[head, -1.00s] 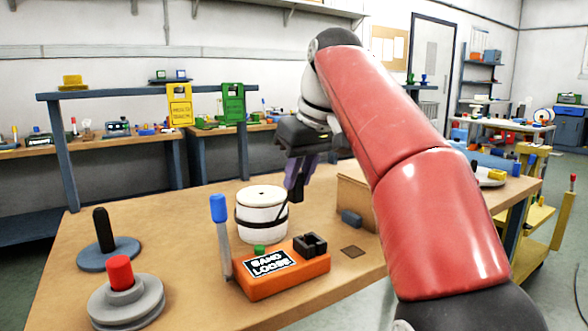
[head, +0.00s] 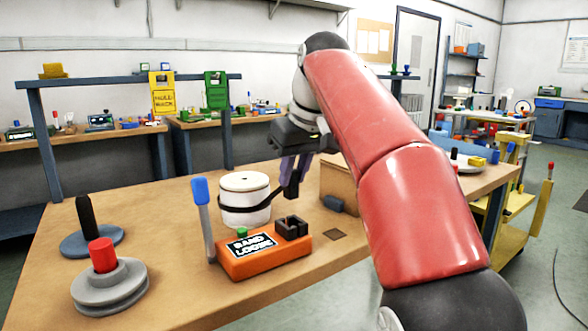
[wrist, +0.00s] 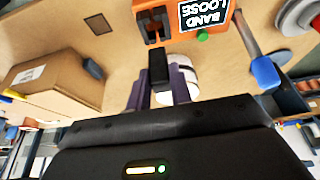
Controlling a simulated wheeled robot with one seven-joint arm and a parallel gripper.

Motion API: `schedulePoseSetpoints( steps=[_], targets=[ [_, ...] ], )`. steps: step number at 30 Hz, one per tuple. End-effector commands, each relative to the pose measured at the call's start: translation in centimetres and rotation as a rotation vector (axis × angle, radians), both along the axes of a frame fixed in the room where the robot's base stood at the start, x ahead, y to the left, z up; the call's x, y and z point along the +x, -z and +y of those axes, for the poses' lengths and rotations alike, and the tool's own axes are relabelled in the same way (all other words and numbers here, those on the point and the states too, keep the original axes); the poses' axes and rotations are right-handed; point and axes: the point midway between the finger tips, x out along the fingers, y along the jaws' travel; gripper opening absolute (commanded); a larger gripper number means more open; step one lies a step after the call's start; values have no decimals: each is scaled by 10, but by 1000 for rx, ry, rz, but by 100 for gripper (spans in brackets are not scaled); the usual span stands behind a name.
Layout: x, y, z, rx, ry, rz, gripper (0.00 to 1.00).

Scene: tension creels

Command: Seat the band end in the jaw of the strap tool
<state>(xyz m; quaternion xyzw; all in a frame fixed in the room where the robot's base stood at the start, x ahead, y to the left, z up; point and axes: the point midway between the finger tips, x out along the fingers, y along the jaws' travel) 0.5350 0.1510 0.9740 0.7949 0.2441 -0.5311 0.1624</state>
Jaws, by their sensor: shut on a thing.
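The orange strap tool (head: 262,262) sits on the bench with a "BAND LOOSE" label, a green button and a blue-topped lever. Its black jaw (head: 292,228) is at the right end; the tool also shows at the top of the wrist view (wrist: 172,22). A white drum (head: 244,183) stands behind it with a black band (head: 259,209) around it. The band runs out from the drum to the black band end (head: 291,192). My gripper (head: 293,178) is shut on the band end (wrist: 158,70), holding it above and apart from the jaw. The fingertips are partly hidden.
A cardboard box (head: 341,184) and a small blue-grey block (head: 333,204) lie right of the tool. A grey disc with a red knob (head: 104,258) and a blue-grey disc with a black post (head: 88,230) stand at left. The bench front is clear.

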Motion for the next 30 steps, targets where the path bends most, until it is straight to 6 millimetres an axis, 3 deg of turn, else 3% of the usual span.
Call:
schedulePoseSetpoints(
  steps=[3,11,30],
  targets=[
    [0,16,0,0,0,0,0],
    [0,37,0,0,0,0,0],
    [0,38,0,0,0,0,0]
  ],
)
